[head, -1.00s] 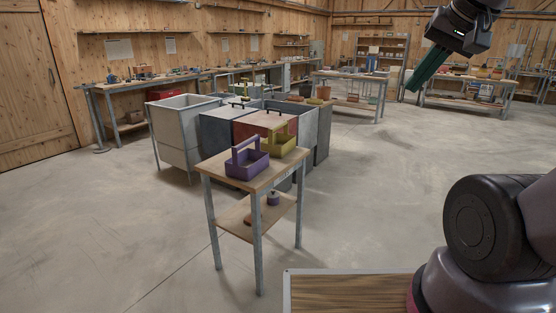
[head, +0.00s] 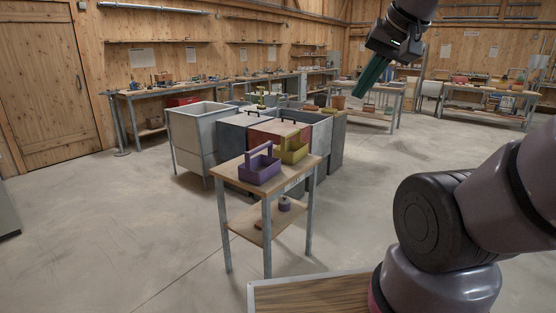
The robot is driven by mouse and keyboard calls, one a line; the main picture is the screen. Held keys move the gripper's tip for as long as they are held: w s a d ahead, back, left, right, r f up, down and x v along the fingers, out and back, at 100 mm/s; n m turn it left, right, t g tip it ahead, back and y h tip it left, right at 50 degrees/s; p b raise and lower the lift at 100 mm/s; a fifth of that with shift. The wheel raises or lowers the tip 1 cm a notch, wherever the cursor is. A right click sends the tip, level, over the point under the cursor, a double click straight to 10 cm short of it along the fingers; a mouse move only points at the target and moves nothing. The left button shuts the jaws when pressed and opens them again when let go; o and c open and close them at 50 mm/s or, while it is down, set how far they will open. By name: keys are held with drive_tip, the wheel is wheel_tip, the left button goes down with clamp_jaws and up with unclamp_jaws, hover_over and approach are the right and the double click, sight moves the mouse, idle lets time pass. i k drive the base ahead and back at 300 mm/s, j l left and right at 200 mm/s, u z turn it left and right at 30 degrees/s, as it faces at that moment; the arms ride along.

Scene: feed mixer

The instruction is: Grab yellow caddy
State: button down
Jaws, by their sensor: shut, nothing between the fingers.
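A yellow caddy (head: 292,154) with an upright handle sits on the top of a small wooden table (head: 237,171) with grey metal legs. A purple caddy (head: 260,172) with a handle stands in front of it and to its left, hiding part of its side. My gripper (head: 361,95), with long green fingers, hangs in the air up and to the right of the yellow caddy, well apart from it. The fingers are together and hold nothing.
Grey, dark and red bins (head: 204,135) stand behind the small table. Workbenches (head: 150,95) line the back wall. The concrete floor (head: 130,235) is clear to the left and right.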

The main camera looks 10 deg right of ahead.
sight(291, 145)
drive_tip(key=i+j+z, duration=0.1)
drive_tip(key=i, duration=0.4)
drive_tip(key=i+j+z, duration=0.1)
drive_tip(key=i, duration=0.4)
drive_tip(key=i+j+z, duration=0.1)
drive_tip(key=i+j, duration=0.15)
drive_tip(key=i, duration=0.25)
drive_tip(key=i+j+z, duration=0.1)
drive_tip(key=i+j, duration=0.15)
drive_tip(key=i, duration=0.2)
